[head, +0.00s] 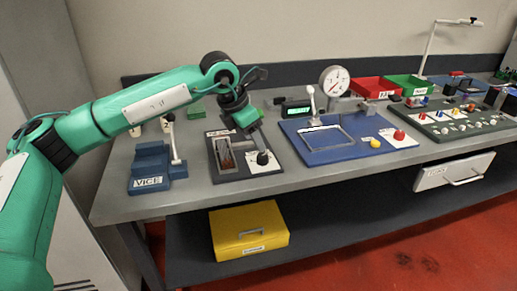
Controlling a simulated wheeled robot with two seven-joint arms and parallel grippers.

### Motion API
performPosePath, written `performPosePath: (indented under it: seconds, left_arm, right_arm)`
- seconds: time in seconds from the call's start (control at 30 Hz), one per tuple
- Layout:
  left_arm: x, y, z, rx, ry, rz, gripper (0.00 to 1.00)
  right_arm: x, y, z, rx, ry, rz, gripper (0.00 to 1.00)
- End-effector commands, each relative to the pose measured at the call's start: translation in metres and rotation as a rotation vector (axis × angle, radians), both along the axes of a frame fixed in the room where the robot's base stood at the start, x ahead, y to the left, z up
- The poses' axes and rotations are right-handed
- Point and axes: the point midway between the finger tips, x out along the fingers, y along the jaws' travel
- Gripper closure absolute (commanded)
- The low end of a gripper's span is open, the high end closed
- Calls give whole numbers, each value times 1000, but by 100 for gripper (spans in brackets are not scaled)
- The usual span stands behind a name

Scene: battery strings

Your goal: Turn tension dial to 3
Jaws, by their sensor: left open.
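A small black knob (262,158), which looks like the tension dial, stands on a white plate on a dark board (283,172) at the left half of the bench. Its setting and markings are too small to read. My left gripper (257,143) points down just above the knob, its jaws open. It partly hides the knob's top, and I cannot tell whether the fingers touch it. A slot with a reddish-brown inside (224,153) is on the same board, left of the knob. My right gripper is out of view.
A blue vice (150,168) with a white lever stands left of the board. A blue panel (325,152) with a frame, a gauge (334,80) and a yellow button (375,143) stands to the right. A yellow case (232,218) sits on the shelf below.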

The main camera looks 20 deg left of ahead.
Motion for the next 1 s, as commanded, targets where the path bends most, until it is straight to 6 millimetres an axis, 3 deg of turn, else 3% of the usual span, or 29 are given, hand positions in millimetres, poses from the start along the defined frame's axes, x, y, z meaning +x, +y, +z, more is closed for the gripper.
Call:
performPosePath:
  seconds: [0.2,0.4,1.0]
  left_arm:
    - [-13,12,43,-1,-1,0,48]
    - [-20,18,64,-1,1,0,48]
    - [-21,19,67,0,1,0,48]
  right_arm:
    - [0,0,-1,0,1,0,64]
    - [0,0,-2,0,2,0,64]
    - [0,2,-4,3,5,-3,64]
